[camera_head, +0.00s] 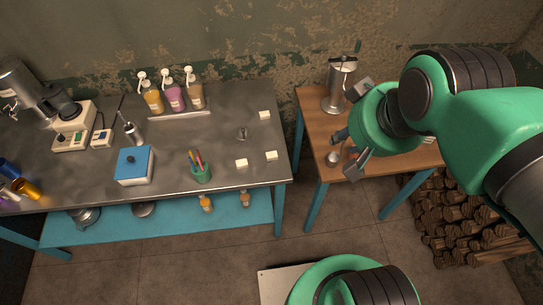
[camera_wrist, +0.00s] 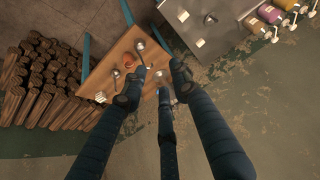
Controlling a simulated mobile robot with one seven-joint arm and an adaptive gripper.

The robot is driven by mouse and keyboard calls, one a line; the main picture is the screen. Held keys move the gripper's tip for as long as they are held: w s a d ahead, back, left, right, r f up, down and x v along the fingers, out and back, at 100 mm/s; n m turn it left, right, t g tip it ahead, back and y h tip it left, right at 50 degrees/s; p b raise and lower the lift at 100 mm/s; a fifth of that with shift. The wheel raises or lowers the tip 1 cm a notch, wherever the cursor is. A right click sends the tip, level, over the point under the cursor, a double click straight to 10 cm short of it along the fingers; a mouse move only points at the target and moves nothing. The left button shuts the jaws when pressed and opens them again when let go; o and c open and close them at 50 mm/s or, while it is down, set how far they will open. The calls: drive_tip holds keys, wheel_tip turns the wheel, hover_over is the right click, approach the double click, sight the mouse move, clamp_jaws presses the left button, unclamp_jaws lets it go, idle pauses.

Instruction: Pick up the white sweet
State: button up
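Several small white blocks lie on the grey metal worktop: one near the back (camera_head: 264,115) and two nearer the front edge, at left (camera_head: 241,163) and right (camera_head: 271,155). I cannot tell which is the white sweet. In the wrist view, two pale blocks show on the worktop, one upper (camera_wrist: 183,16) and one lower (camera_wrist: 200,43). My gripper (camera_head: 350,131) is over the wooden table, right of the worktop and apart from these blocks. Its fingers (camera_wrist: 158,92) are spread, with nothing held between them.
The wooden table (camera_head: 312,115) bears a tall metal vessel (camera_head: 338,88) and a small metal cup (camera_head: 333,158). On the worktop (camera_head: 225,135) stand syrup bottles (camera_head: 173,97), a blue box (camera_head: 134,165) and a green pen cup (camera_head: 201,174). Stacked logs (camera_head: 450,220) lie at right.

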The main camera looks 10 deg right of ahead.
drive_tip(key=o, duration=0.7)
drive_tip(key=shift+o, duration=0.2)
drive_tip(key=n+g, duration=0.1)
drive_tip(key=g, duration=0.5)
hover_over(272, 155)
wheel_tip(272, 155, down, 28)
drive_tip(key=shift+a+f+p, duration=0.1)
drive_tip(key=shift+p, duration=0.3)
drive_tip(key=shift+f+b, duration=0.65)
drive_tip(key=shift+f, duration=3.65)
